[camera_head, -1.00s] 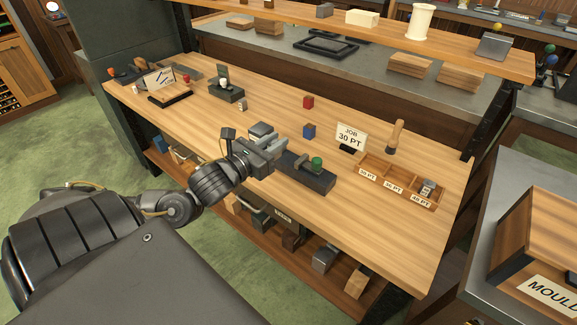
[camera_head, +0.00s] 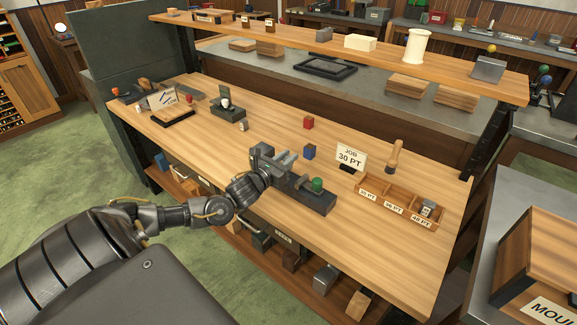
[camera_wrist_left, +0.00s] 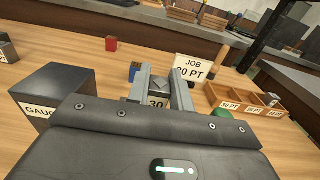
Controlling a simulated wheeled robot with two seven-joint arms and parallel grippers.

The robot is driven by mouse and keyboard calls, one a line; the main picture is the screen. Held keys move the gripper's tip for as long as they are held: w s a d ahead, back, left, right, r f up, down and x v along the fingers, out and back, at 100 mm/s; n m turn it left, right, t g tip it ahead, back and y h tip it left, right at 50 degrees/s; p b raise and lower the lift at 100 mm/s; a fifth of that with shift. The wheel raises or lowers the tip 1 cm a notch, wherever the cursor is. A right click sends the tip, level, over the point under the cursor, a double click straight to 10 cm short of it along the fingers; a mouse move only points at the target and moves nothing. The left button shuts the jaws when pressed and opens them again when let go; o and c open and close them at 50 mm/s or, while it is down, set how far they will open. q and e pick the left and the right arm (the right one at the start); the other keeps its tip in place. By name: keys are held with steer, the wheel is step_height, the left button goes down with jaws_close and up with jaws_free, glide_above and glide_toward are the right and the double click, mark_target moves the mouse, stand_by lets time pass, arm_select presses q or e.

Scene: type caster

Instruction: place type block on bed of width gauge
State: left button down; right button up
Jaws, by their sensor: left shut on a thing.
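The width gauge (camera_head: 318,201) is a dark long block with a green knob (camera_head: 317,184) near the front edge of the bench. In the left wrist view its labelled dark end block (camera_wrist_left: 52,88) stands at the left. My left gripper (camera_head: 284,162) is over the gauge, between the end block and the knob. It is shut on a grey type block (camera_wrist_left: 157,103) marked 30, seen between the two fingers in the left wrist view (camera_wrist_left: 160,90). The bed is mostly hidden behind my gripper, so I cannot tell whether the block touches it. My right gripper is out of view.
A wooden tray (camera_head: 384,207) with labelled compartments holds a grey block (camera_head: 428,208) at its right end. The JOB 30 PT sign (camera_head: 350,157), a blue cube (camera_head: 309,152) and a red cube (camera_head: 308,122) stand behind the gauge.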

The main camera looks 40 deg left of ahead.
arm_select(q)
steer(key=shift+w+a+f, duration=0.15)
steer(key=shift+w+f, duration=0.4)
steer(key=shift+f, duration=0.1)
step_height(320, 180, down, 2)
steer(key=shift+f+p, duration=0.15)
steer(key=shift+p, duration=0.15)
steer(key=shift+f, duration=0.3)
steer(key=shift+f, duration=0.1)
steer(key=c, duration=1.3)
jaws_free()
steer(key=shift+s, duration=0.1)
steer(key=shift+o, duration=0.2)
